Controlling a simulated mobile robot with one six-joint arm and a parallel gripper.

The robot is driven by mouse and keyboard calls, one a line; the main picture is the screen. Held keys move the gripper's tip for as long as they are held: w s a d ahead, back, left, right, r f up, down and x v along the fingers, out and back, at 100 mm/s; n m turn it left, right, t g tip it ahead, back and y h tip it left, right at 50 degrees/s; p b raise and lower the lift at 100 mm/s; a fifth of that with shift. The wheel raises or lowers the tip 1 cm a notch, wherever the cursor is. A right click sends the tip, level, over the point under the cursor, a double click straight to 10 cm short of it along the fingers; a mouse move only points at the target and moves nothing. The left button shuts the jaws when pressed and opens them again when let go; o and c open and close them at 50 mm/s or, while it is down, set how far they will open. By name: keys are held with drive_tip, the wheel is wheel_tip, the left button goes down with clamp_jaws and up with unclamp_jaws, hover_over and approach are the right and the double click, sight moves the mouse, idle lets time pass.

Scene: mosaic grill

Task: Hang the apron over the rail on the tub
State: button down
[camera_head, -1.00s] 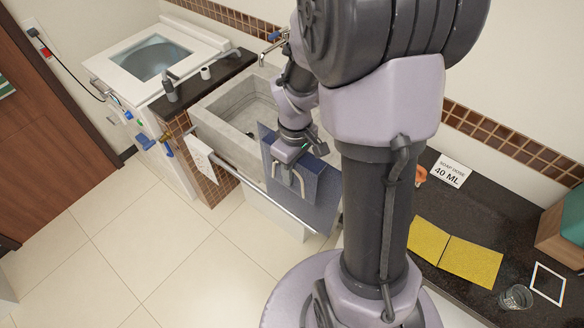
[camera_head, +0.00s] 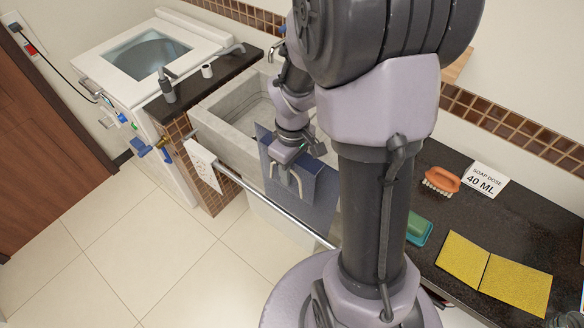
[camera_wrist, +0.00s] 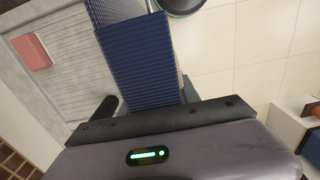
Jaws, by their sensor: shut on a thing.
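The apron (camera_head: 325,190) is a dark blue cloth hanging at the right part of the tub. My gripper (camera_head: 285,160) is shut on it above the tub's front side. In the wrist view the ribbed blue apron (camera_wrist: 140,65) runs out from between the fingers of my gripper (camera_wrist: 150,105). The tub (camera_head: 228,142) is grey concrete. The metal rail (camera_head: 262,207) runs along its front and passes close to the apron's lower part. I cannot tell whether the apron touches the rail. My arm hides the rail's right end.
A white washing machine (camera_head: 110,80) stands left of the tub. The dark counter at right holds a brush (camera_head: 442,181), a green sponge (camera_head: 418,228) and yellow cloths (camera_head: 495,273). The tiled floor in front is clear.

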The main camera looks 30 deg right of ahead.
drive_tip(key=b, duration=1.2)
hover_over(292, 218)
wheel_tip(292, 218, down, 14)
drive_tip(key=r, duration=0.1)
wheel_tip(292, 218, down, 13)
drive_tip(key=b, duration=1)
drive_tip(key=shift+f+b, duration=0.1)
drive_tip(key=shift+b, duration=0.25)
wheel_tip(292, 218, down, 7)
drive_tip(key=shift+f+b, duration=0.15)
drive_tip(key=shift+b, duration=0.25)
drive_tip(key=c, duration=0.8)
unclamp_jaws()
